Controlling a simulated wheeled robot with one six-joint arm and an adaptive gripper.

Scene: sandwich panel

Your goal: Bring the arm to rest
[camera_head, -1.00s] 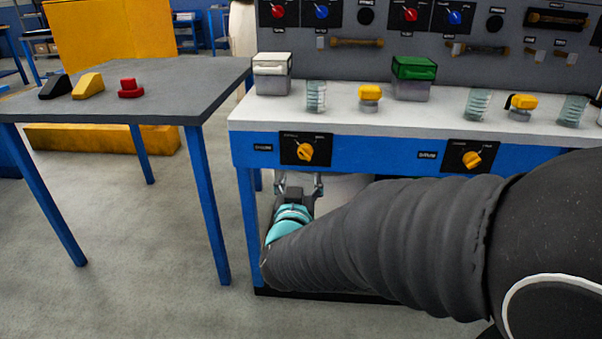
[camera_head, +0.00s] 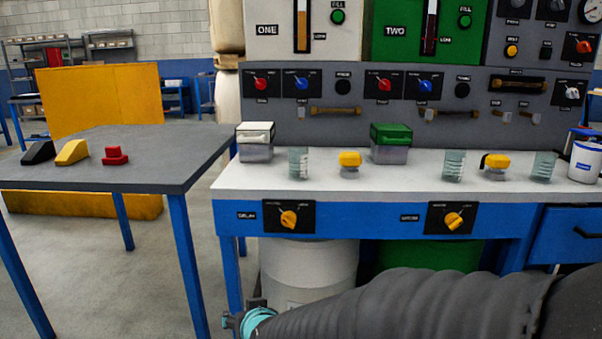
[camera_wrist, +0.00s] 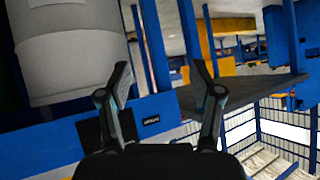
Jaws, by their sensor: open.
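My gripper (camera_head: 243,318) is at the bottom of the head view, low in front of the bench and beside its left front leg. In the wrist view my gripper (camera_wrist: 160,82) shows two dark fingers spread apart with nothing between them. The fingers themselves are small and partly cut off in the head view. My arm, in a dark ribbed sleeve, runs from the lower right corner to the gripper.
The white-topped bench (camera_head: 400,188) has knobs on its blue front and jars and boxes on top. A white drum (camera_head: 308,268) stands under it. The grey table (camera_head: 150,155) at left holds three small blocks. Floor shows between them.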

